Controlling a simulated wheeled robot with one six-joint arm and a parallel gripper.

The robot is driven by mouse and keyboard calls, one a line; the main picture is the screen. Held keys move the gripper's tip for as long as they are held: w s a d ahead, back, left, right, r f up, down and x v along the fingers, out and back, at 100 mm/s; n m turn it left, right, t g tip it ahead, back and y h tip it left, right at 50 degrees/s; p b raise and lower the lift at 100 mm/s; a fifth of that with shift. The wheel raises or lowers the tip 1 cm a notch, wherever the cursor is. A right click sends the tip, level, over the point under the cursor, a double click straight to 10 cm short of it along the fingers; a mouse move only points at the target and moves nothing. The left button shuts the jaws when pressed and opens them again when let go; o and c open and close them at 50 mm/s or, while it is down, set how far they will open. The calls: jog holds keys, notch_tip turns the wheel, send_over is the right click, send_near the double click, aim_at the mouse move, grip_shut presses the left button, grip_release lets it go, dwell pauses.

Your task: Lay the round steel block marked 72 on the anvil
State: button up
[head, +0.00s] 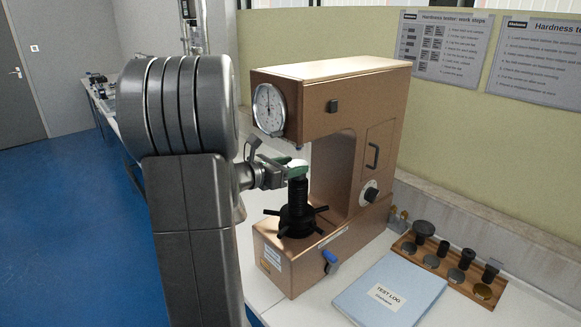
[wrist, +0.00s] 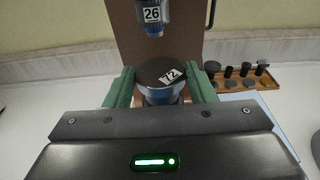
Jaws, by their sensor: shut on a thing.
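The round steel block (wrist: 160,72) is a dark disc with a white label reading 72, lying face up between my green fingers in the wrist view. My gripper (head: 288,166) is shut on its sides. In the head view the fingers are at the top of the black anvil screw (head: 299,195) of the brown hardness tester (head: 345,95). The anvil's top is mostly hidden by the block and fingers. I cannot tell whether the block touches it. The indenter holder (wrist: 152,14), labelled 26, hangs above and slightly behind the block in the wrist view.
Black handwheel spokes (head: 297,220) surround the screw's base. A blue-grey test log (head: 390,292) lies right of the tester. A wooden rack (head: 456,285) with several anvils and discs stands farther right. The tester's dial (head: 269,108) and housing overhang the work space.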

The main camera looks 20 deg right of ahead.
jog(key=shift+f+b, duration=0.2)
jog(key=shift+b, duration=0.2)
dwell(0.5)
jog(key=o, duration=1.2)
jog(key=shift+c, duration=0.9)
jog(key=shift+a, duration=0.15)
jog(key=f+v, duration=0.1)
jog(key=v, duration=0.5)
jog(key=shift+s+a+r, duration=0.2)
jog(key=shift+a+r, duration=0.05)
jog(key=shift+a, duration=0.15)
